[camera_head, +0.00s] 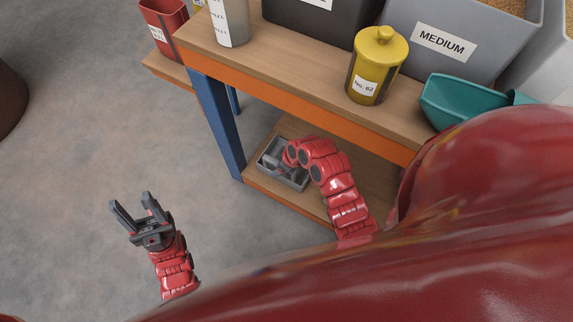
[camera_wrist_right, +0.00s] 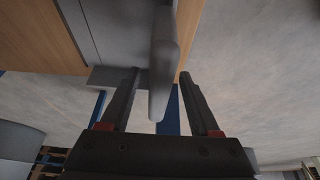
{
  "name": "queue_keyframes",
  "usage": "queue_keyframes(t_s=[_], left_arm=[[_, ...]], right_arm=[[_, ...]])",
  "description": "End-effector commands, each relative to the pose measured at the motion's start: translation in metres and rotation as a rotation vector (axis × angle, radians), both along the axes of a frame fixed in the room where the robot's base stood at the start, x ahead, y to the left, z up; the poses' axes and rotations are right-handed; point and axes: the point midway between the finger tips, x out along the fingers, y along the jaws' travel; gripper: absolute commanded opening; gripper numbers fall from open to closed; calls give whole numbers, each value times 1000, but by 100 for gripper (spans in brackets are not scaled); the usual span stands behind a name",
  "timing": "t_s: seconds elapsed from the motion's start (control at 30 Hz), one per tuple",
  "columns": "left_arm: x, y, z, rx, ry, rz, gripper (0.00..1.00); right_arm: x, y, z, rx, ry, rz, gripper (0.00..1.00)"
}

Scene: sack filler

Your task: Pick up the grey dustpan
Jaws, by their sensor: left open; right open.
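The grey dustpan (camera_head: 270,158) lies on the lower wooden shelf of the bench, partly covered by my right forearm and wrist in the head view. In the right wrist view, its handle (camera_wrist_right: 163,55) reaches down between the two fingers of my right gripper (camera_wrist_right: 160,88), with the flat grey pan (camera_wrist_right: 110,30) beyond. The right gripper is open around the handle, with a clear gap at the right finger; whether the left finger touches it I cannot tell. My left gripper (camera_head: 136,211) is open and empty above the floor at the left.
The upper bench shelf (camera_head: 285,62) overhangs the lower shelf (camera_head: 272,192), with a blue leg (camera_head: 222,125) left of the dustpan. On top stand a yellow canister (camera_head: 376,66), a teal scoop (camera_head: 460,102) and a grey MEDIUM bin (camera_head: 445,70).

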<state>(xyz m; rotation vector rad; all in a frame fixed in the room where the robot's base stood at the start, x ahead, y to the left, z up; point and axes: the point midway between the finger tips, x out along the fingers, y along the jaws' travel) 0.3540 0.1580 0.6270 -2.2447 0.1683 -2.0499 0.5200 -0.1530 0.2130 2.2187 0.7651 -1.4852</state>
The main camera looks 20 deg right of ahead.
Motion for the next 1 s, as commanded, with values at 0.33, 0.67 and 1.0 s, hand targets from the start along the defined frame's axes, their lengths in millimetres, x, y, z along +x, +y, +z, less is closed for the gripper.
queue_keyframes(t_s=[0.33,0.67,1.0], left_arm=[[0,0,0,0,0,0,50],[0,0,0,0,0,0,50],[0,0,0,0,0,0,50]], right_arm=[[0,0,0,0,0,0,20],[0,0,0,1,-1,0,0],[0,0,0,1,-1,0,0]])
